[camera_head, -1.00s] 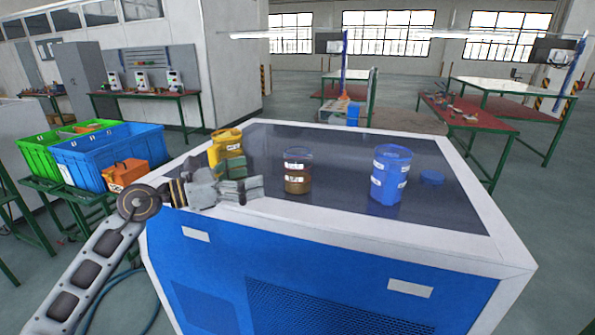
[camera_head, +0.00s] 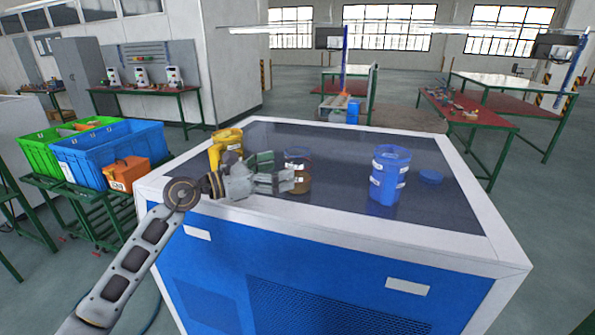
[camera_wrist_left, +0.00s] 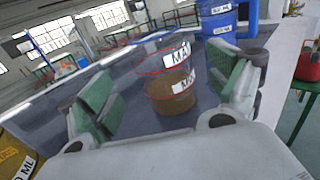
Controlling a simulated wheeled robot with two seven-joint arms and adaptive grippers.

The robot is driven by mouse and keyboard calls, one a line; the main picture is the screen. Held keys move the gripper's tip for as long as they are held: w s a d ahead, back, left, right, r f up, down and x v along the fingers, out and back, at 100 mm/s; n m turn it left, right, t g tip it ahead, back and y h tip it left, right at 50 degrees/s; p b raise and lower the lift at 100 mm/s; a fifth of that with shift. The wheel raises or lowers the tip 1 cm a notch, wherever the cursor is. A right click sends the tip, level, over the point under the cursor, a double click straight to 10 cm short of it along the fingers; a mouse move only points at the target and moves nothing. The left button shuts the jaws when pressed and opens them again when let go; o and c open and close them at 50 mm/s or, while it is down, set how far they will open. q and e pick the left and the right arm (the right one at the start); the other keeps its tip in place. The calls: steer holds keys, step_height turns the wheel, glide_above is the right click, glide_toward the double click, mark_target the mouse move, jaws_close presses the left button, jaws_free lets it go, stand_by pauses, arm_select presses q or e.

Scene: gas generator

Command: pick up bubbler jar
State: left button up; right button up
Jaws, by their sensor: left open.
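The jar with brown contents (camera_head: 301,181), clear above and with white labels, stands upright on the dark top of the blue machine. In the left wrist view the jar (camera_wrist_left: 172,95) shows between the two green-padded fingers. My left gripper (camera_head: 284,173) is open at the jar's left side, and its fingers hide part of the jar. In the left wrist view the open gripper (camera_wrist_left: 165,100) has a finger on each side of the jar, with gaps visible. I cannot tell how deep the jar sits between them. My right gripper is not in view.
A yellow jar (camera_head: 228,141) stands behind my left gripper. The machine's white rim (camera_head: 400,247) runs along the front. Free top surface lies between the brown and blue jars.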

mark_target(285, 168)
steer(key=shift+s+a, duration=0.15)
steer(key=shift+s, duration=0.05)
arm_select(q)
steer(key=shift+p+x, duration=0.55)
steer(key=shift+x, duration=1)
steer(key=shift+w+d, duration=0.2)
steer(key=shift+d, duration=0.45)
steer(key=shift+w+d, duration=0.2)
steer(key=shift+d, duration=0.1)
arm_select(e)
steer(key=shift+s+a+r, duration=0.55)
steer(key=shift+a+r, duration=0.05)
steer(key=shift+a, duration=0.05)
arm_select(q)
steer(key=shift+f, duration=0.1)
steer(key=shift+c, duration=0.2)
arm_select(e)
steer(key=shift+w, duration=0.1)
